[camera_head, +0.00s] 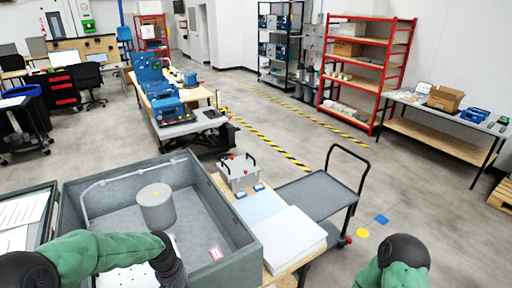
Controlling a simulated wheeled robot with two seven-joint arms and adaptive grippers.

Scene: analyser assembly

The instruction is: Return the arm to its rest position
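My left arm (105,252), green with dark joints, comes in from the lower left and reaches over the near part of a large grey tray (235,228). Its dark wrist end (170,264) runs down to the bottom edge, and no fingertips show. My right arm (400,262) shows only a dark joint and some green at the bottom right, over the floor. Its gripper is outside the picture. Nothing held by either arm can be seen.
A grey cylinder (156,207) stands in the tray. A grey box with black handles (238,172) and white sheets (290,240) lie to its right. A cart (315,196) stands beyond. The floor at right is mostly clear.

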